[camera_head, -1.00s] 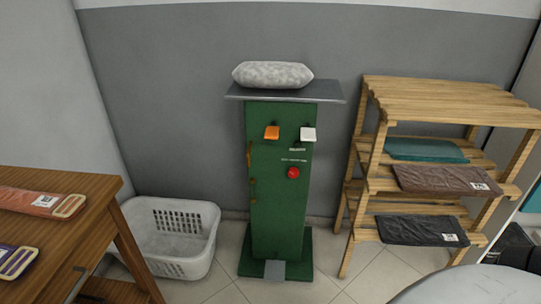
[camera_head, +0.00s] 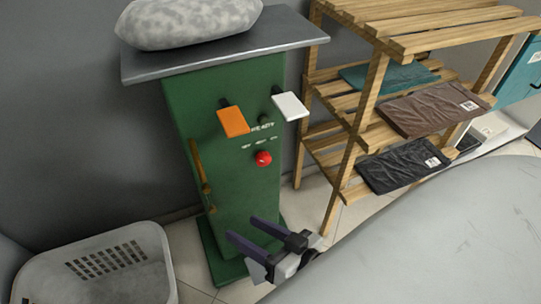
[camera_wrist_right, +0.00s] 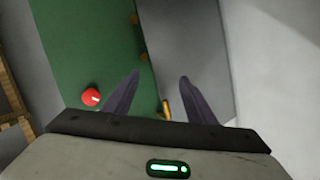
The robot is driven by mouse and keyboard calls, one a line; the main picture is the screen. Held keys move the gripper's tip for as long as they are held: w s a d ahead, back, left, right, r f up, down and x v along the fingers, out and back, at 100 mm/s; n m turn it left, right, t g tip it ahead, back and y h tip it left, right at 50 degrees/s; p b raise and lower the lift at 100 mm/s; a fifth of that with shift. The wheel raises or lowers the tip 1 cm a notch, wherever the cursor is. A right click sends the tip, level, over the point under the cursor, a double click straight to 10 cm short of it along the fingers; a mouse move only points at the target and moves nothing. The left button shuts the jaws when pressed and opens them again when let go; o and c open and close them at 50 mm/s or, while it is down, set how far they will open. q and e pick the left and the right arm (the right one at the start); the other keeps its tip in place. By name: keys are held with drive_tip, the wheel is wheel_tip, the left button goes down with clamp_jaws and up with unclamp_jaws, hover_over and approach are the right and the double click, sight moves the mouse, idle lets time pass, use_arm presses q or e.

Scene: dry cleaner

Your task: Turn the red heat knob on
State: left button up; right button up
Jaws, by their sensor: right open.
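The red heat knob (camera_head: 263,158) is on the front of a green pressing stand (camera_head: 185,110), below an orange lever (camera_head: 233,121) and a white lever (camera_head: 291,105). It also shows in the right wrist view (camera_wrist_right: 90,97), left of the fingers. My right gripper (camera_head: 246,229) is open and empty, below the knob and apart from it in the head view. Its two dark fingers (camera_wrist_right: 150,95) point toward the stand in the wrist view. Nothing is between them up close. My left gripper is out of view.
A grey padded cushion (camera_head: 190,22) lies on the stand's metal top (camera_head: 225,47). A wooden rack (camera_head: 372,85) with folded garments stands close on the right. A white laundry basket (camera_head: 140,235) is on the floor at lower left.

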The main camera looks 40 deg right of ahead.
drive_tip(key=w+d+m+t+h+b, duration=0.2)
drive_tip(key=d+m+t+h+b, duration=0.1)
drive_tip(key=d+m+b, duration=0.25)
drive_tip(key=m+h+b, duration=0.2)
drive_tip(key=m+h, duration=0.2)
approach(266, 162)
drive_tip(key=w, duration=0.5)
drive_tip(key=w+d, duration=0.1)
drive_tip(key=w, duration=0.2)
drive_tip(key=shift+w+f, duration=0.1)
drive_tip(key=shift+w, duration=0.05)
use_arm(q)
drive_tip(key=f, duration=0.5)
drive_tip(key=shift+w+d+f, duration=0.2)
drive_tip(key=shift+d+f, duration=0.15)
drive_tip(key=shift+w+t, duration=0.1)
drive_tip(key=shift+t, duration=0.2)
use_arm(e)
drive_tip(key=c, duration=1)
